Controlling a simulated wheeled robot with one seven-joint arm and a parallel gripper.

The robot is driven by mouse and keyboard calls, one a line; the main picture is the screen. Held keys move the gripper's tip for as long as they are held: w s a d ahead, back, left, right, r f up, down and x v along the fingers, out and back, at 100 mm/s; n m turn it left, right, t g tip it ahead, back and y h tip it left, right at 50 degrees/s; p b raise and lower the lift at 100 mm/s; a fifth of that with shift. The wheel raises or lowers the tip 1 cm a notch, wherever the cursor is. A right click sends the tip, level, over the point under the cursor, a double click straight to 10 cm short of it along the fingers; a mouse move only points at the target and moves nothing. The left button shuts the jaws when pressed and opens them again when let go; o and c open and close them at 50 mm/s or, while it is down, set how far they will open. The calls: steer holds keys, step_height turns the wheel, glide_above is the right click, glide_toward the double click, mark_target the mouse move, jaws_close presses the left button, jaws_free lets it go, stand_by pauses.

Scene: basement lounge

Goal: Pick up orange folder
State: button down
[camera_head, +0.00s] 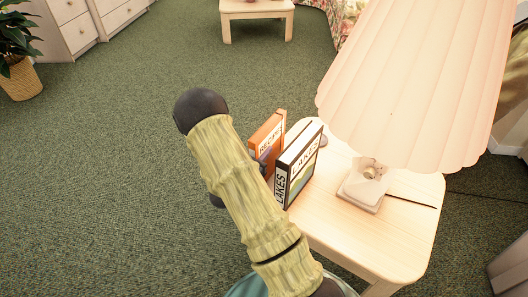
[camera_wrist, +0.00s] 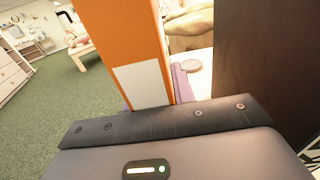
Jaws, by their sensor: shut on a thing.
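The orange folder (camera_head: 268,137), marked "RECIPE", stands upright at the left edge of the light wooden side table (camera_head: 405,245). It also shows in the wrist view as an orange spine with a white label (camera_wrist: 138,84), right in front of my gripper (camera_wrist: 152,108). My gripper is shut on this folder. In the head view my own arm and the black-and-white "LAKES" binder (camera_head: 298,165) hide most of the gripper and the folder's lower part. I cannot tell whether the folder touches the tabletop.
The "LAKES" binder stands just beside the folder and looms dark at right in the wrist view (camera_wrist: 265,60). A lamp with a large pleated shade (camera_head: 415,80) stands close behind on the table. Open green carpet (camera_head: 110,170) lies to the left.

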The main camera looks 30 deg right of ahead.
mark_target(261, 132)
step_height(261, 132, up, 10)
steer(key=shift+f+p, duration=0.1)
steer(key=shift+p, duration=1.05)
